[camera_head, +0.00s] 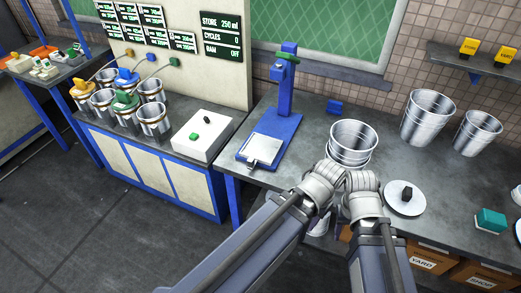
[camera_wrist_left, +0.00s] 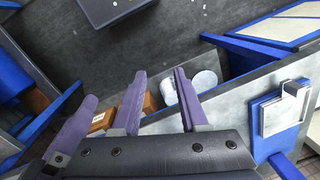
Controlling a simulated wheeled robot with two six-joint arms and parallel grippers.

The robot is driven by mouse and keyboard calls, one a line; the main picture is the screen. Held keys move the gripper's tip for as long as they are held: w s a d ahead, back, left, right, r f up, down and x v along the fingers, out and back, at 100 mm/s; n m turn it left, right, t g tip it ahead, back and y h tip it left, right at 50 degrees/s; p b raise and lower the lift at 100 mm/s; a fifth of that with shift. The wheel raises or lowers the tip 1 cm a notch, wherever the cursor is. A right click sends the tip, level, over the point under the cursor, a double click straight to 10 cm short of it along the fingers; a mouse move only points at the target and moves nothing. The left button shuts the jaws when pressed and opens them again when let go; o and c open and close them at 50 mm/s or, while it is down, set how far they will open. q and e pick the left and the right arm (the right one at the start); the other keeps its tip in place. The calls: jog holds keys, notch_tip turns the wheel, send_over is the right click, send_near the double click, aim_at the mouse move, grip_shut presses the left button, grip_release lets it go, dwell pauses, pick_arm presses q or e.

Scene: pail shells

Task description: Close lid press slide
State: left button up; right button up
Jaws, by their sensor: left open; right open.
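The lid press (camera_head: 284,100) is a blue stand with an upright column on the grey bench. Its pale metal slide plate (camera_head: 266,141) lies on the blue base towards the bench's front edge, with a small handle at the front. The slide plate also shows in the left wrist view (camera_wrist_left: 281,116), at the right.
Metal pails (camera_head: 354,140) stand right of the press, with more (camera_head: 428,117) at the back right. A round white lid with a black knob (camera_head: 405,198) and a teal block (camera_head: 490,219) lie at the right. A white control box (camera_head: 203,137) stands left. Cardboard boxes (camera_head: 430,258) sit below the bench.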

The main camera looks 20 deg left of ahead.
pick_arm(q)
jog(key=shift+w+a, duration=0.1)
jog(key=shift+c, duration=0.7)
jog(key=w+a+m, duration=0.1)
jog(key=a, duration=0.1)
jog(key=w+a+m+h, duration=0.1)
jog(key=w+a, duration=0.1)
jog(key=w+a+f+m+h+b, duration=0.1)
jog(key=a, duration=0.2)
jog(key=shift+w+m, duration=0.2)
jog(key=shift+m, duration=0.1)
grip_shut()
jog(key=w+a+r+m+t+h+b, duration=0.1)
jog(key=a+m+t, duration=0.15)
jog(key=a, duration=0.65)
jog(key=w+a+m+t+h, duration=0.2)
jog(key=a+m, duration=0.2)
jog(key=a, duration=0.4)
jog(key=w+a+r+m+t+h+b, duration=0.1)
jog(key=a+m+t, duration=0.15)
jog(key=a, duration=0.65)
jog(key=g+b, duration=0.1)
jog(key=b, duration=0.7)
send_near(252, 168)
jog(key=shift+x, duration=2.25)
